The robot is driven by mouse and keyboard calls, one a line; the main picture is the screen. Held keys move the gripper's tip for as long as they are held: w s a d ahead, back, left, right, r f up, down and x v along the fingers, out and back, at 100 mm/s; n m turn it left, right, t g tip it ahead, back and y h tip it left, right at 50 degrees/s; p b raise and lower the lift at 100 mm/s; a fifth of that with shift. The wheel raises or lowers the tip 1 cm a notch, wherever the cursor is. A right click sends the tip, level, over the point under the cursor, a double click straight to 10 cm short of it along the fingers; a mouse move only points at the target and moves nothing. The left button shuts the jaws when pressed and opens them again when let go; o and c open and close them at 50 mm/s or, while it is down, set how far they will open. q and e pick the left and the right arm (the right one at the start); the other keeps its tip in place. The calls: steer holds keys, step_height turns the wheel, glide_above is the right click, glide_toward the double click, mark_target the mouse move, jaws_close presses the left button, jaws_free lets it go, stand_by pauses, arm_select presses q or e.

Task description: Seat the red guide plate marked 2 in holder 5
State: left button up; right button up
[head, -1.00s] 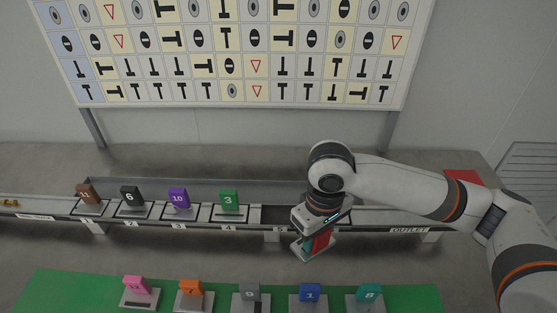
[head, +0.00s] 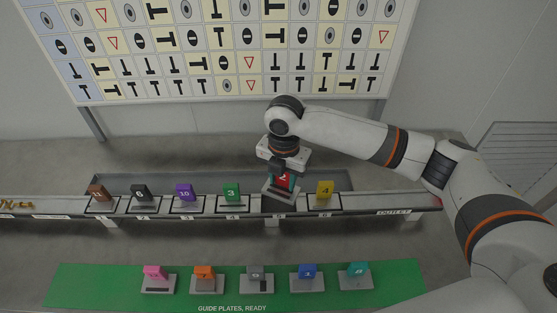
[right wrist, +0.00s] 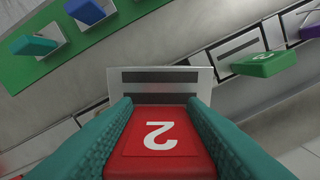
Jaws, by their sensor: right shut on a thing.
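The red guide plate (head: 283,181) marked 2 is in my right gripper (head: 283,174), with its grey base below it. In the right wrist view the red plate (right wrist: 162,142) sits between the two teal fingers, and its grey base (right wrist: 190,75) with dark slots shows beyond. Holder 5 (head: 277,207) is a dark spot on the rail between holders 4 and 6. The plate's base is over holder 5 and appears a little above it; contact cannot be told. My left gripper is not in view.
The green plate 3 (head: 231,191) stands on the left of holder 5 and the yellow plate 4 (head: 324,188) on the right, both close. Other plates fill the rail's left holders. A green mat (head: 100,285) with several plates lies in front.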

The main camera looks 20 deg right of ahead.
mark_target(278, 186)
steer(key=n, duration=0.1)
steer(key=w+r+n+p, duration=0.1)
steer(key=n, duration=0.1)
steer(key=shift+w+a, duration=0.1)
steer(key=shift+w+a+n, duration=0.1)
steer(key=shift+w+n, duration=0.3)
steer(key=shift+n, duration=0.8)
step_height(278, 186, down, 6)
steer(key=b, duration=0.7)
steer(key=shift+f, duration=1)
steer(key=shift+p, duration=0.8)
steer(key=shift+f, duration=0.65)
steer(key=shift+f, duration=0.2)
stand_by(0.5)
